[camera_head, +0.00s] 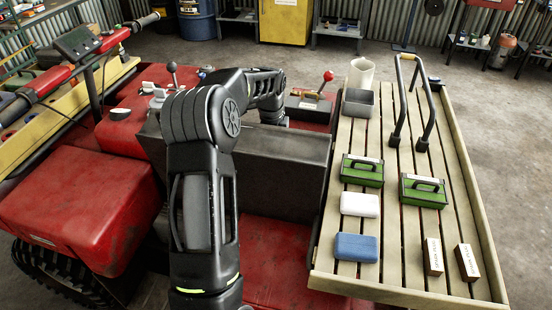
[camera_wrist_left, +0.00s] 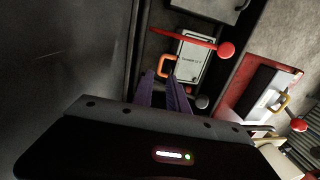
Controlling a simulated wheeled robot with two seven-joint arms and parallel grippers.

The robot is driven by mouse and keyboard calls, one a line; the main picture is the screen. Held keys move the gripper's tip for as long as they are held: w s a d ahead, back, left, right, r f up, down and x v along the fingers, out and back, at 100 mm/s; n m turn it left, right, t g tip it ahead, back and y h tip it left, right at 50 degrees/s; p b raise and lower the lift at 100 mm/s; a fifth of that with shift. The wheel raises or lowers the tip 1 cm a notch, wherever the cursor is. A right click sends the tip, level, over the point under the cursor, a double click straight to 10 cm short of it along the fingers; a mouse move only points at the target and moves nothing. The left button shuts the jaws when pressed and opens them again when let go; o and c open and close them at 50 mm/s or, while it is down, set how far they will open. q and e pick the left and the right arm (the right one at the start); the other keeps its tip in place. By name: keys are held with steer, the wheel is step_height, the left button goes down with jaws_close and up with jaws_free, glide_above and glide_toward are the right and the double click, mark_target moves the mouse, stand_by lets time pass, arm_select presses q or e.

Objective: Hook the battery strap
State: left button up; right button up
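My left arm reaches over the red vehicle in the head view, and its gripper is mostly hidden behind the dark box there. In the left wrist view my left gripper (camera_wrist_left: 162,77) shows two dark purplish fingers with a narrow gap between them. An orange loop (camera_wrist_left: 165,64) lies just beyond the fingertips, beside a pale labelled block (camera_wrist_left: 194,60) that looks like the battery. I cannot tell whether the fingers touch the loop. A red bar with a red ball (camera_wrist_left: 226,50) crosses above the block. My right gripper is in neither view.
A tall dark box (camera_head: 275,172) stands close to my left forearm. A red-knobbed lever (camera_head: 328,76) rises beyond it.

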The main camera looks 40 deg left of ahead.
arm_select(q)
steer(key=shift+w+f, duration=0.1)
steer(key=f, duration=0.2)
steer(key=f+p, duration=0.1)
steer(key=f, duration=0.2)
steer(key=w+f, duration=0.1)
steer(key=f, duration=0.1)
steer(key=shift+w+a+f+p, duration=0.1)
steer(key=shift+a+f+p, duration=0.2)
steer(key=shift+p, duration=0.1)
steer(key=shift+r, duration=0.1)
jaws_close()
stand_by(1.0)
